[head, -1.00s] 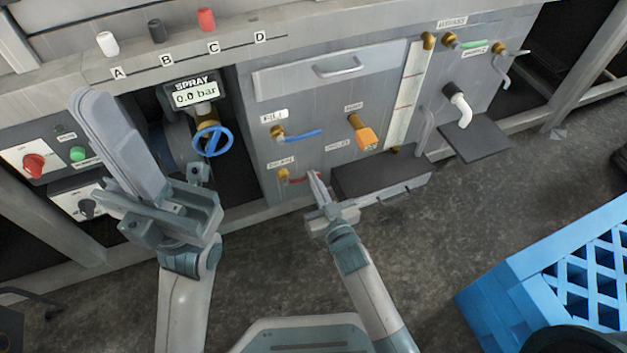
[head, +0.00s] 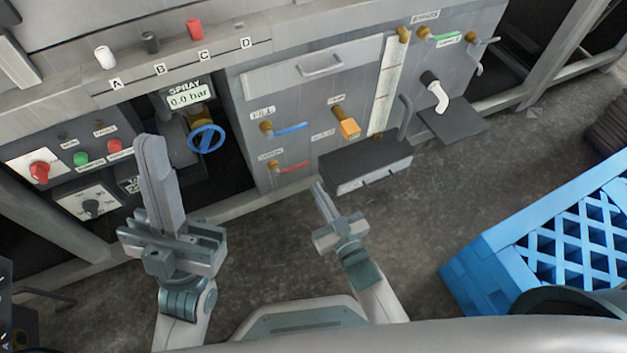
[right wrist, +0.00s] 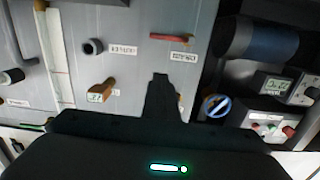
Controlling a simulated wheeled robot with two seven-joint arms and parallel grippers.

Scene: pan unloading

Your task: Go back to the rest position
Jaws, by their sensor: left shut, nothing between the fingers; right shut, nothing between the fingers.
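My left gripper (head: 158,170) is shut and empty in the head view. Its fingers point up in front of the dark opening of the machine, below the spray gauge. My right gripper (head: 320,192) is shut and empty, below the red drain lever (head: 293,168) and left of the dark tray (head: 362,170). It is apart from both in the head view. In the right wrist view my right gripper (right wrist: 160,80) shows as a dark shape with the red lever (right wrist: 172,36) above it.
The machine front carries a blue lever (head: 290,128), an orange valve handle (head: 348,127), a blue handwheel (head: 206,138) and a control panel with a red knob (head: 39,172). A blue crate (head: 500,262) stands at the right. Grey floor between crate and machine is clear.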

